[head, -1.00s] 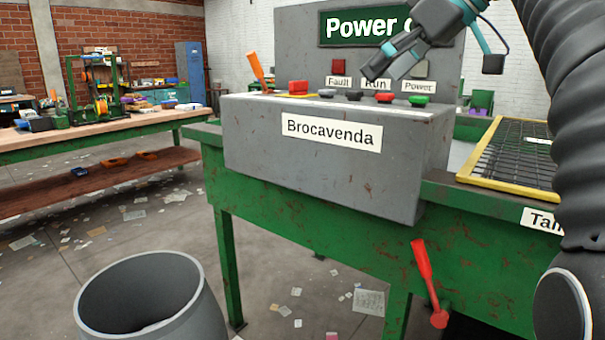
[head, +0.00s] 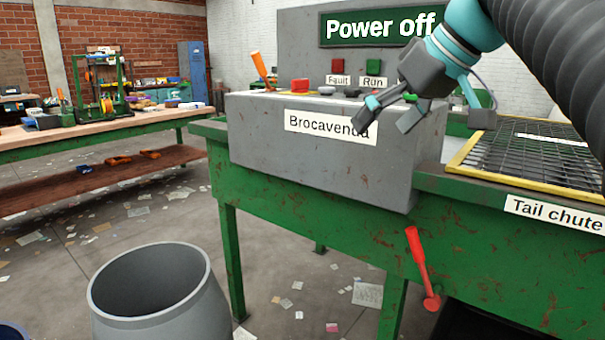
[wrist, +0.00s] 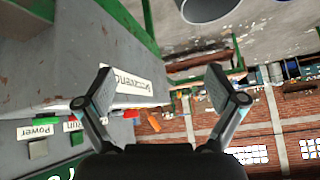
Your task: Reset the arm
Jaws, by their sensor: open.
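My gripper (head: 384,118) is open and empty in the head view, in front of the right part of the grey control box (head: 310,165) labelled Brocavenda. In the wrist view its two fingers (wrist: 162,88) are spread apart with nothing between them. The box carries several buttons and an orange lever (head: 260,68) on its top. The sign (head: 378,27) on the panel behind reads Power off. My gripper and arm hide part of the panel and some of the buttons.
A yellow-framed mesh (head: 520,160) labelled Tail chute lies right of the box. A red lever (head: 418,258) hangs on the green bench's front. A grey bin (head: 150,290) stands on the floor at front left. A workbench (head: 100,135) stands at far left.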

